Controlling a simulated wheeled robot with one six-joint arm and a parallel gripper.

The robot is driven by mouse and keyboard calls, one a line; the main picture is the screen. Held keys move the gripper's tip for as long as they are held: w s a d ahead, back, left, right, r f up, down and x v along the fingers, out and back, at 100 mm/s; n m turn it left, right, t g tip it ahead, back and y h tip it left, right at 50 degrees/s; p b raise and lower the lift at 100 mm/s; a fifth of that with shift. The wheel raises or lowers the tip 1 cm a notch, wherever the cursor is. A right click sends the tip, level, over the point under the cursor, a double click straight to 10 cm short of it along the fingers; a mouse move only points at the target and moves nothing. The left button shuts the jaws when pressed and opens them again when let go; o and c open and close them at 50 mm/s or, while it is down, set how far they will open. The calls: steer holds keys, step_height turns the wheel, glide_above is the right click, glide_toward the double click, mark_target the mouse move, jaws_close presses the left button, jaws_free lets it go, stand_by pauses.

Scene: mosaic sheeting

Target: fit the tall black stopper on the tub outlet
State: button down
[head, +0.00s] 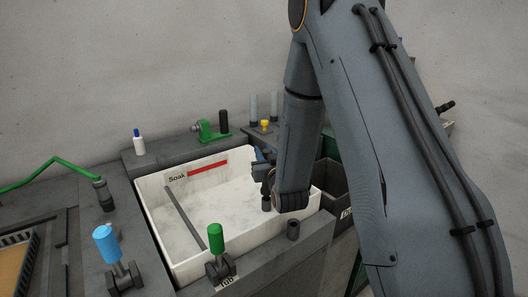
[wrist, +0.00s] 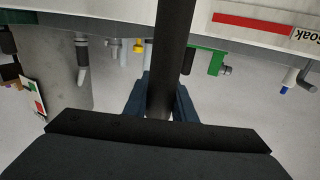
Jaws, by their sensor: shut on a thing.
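My gripper (head: 265,174) is over the right part of the white tub (head: 150,208) marked "Soak". In the wrist view, its blue fingers (wrist: 161,100) are shut on a long black cylinder, the tall black stopper (wrist: 171,50), which runs up out of the top of the picture. In the head view my arm and gripper hide most of the stopper; a dark lower end (head: 266,203) shows below the fingers, inside the tub's outline. I cannot make out the tub outlet in either view.
A grey bar (head: 186,217) crosses the tub. Green-handled (head: 215,238) and blue-handled (head: 106,243) valves stand in front. A green bracket (head: 207,131), black cylinder (head: 224,121) and white bottle (head: 138,142) stand behind.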

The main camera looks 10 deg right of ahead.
steer(key=shift+f+b, duration=0.8)
steer(key=shift+f, duration=0.35)
steer(key=c, duration=1.4)
jaws_free()
steer(key=shift+r, duration=0.1)
step_height(320, 180, up, 10)
steer(key=shift+f+b, duration=0.1)
steer(key=shift+b, duration=0.3)
